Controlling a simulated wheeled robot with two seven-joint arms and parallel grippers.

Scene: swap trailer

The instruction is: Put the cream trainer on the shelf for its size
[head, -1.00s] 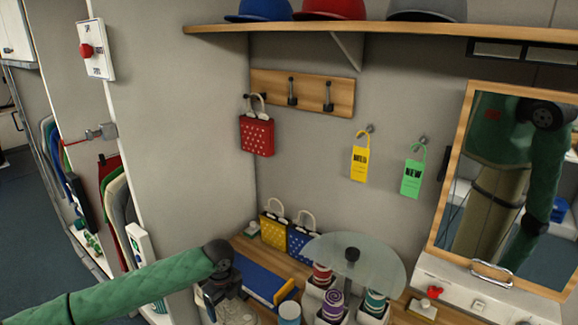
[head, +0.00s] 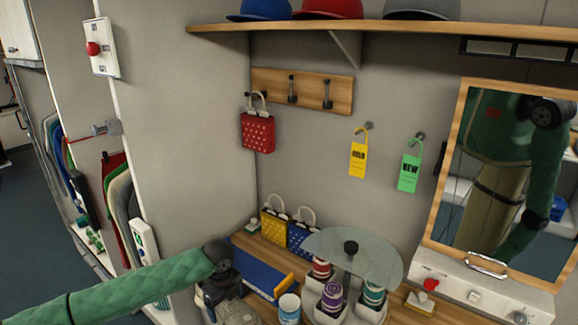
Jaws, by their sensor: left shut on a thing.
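My left gripper (head: 222,298) is at the bottom of the head view, pointing down over the wooden counter. It is shut on a pale thing (head: 238,313), which seems to be the cream trainer. The fingers and the bottom edge of the picture hide much of it, so its shape and size mark cannot be read. No shelf marked with shoe sizes can be made out. My right gripper is not in view.
A blue flat case (head: 258,276), a white-and-blue tin (head: 289,307) and a round-topped stand (head: 325,246) with rolled items crowd the counter. A mirror (head: 455,165) stands at right. Hats lie on the upper shelf (head: 400,28). A wall panel (head: 185,130) rises at left.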

